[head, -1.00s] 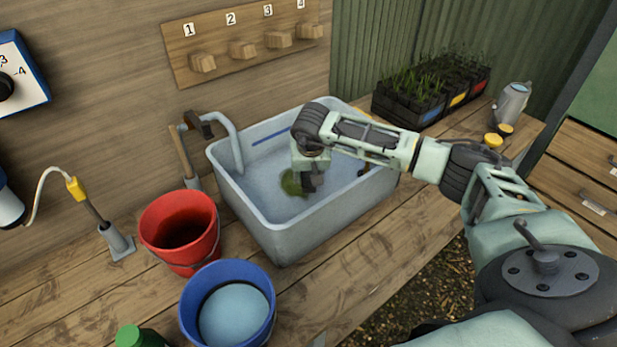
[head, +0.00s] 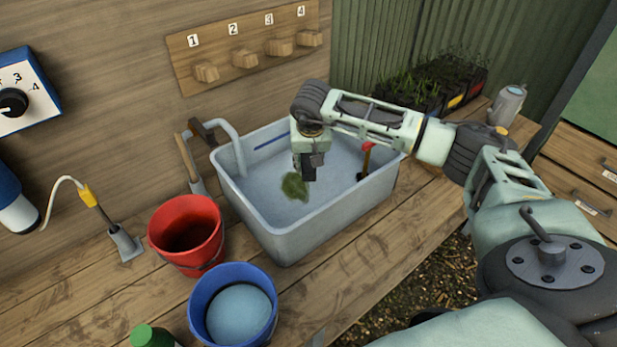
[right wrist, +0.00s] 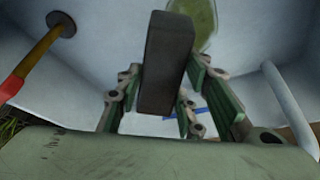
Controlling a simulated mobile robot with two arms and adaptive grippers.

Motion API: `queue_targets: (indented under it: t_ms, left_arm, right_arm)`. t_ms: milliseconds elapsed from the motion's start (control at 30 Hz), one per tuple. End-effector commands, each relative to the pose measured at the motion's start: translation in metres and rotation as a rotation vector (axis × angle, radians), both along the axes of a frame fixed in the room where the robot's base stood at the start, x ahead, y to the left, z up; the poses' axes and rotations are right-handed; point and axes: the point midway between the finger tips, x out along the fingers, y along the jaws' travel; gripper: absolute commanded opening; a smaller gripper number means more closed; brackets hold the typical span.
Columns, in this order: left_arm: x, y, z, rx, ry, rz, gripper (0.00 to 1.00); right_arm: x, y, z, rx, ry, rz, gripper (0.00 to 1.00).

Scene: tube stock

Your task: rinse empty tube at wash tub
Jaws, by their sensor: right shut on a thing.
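The grey wash tub (head: 330,229) stands on the wooden bench. My right gripper (head: 310,164) points down inside the tub's opening, above its floor. It is shut on a dark grey block-shaped thing, which shows between the fingers in the right wrist view (right wrist: 165,62). I cannot tell from its shape whether this is the tube. A green patch (head: 295,187) lies in the tub, left of and below the gripper; it also shows in the right wrist view (right wrist: 196,22). My left gripper is not in view.
A red-handled stick (head: 367,159) with a dark round end stands in the tub, right of my gripper. A pipe spout (head: 232,140) hangs over the tub's left side. A red bucket (head: 205,262) and a blue bucket (head: 262,329) stand in front at left. Pegs (head: 245,59) are on the wall.

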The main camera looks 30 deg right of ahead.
Motion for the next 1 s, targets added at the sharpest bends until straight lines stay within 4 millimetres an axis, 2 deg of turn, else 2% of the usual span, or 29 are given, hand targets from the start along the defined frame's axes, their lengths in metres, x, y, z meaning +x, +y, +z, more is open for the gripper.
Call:
queue_targets:
  t_ms: [100, 1000]
  left_arm:
    - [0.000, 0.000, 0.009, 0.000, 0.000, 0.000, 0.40]
    - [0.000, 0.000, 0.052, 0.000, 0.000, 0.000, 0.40]
  right_arm:
    - [0.000, 0.000, 0.013, -0.001, -0.002, 0.000, 0.17]
    - [0.000, 0.000, 0.085, -0.001, -0.002, 0.000, 0.17]
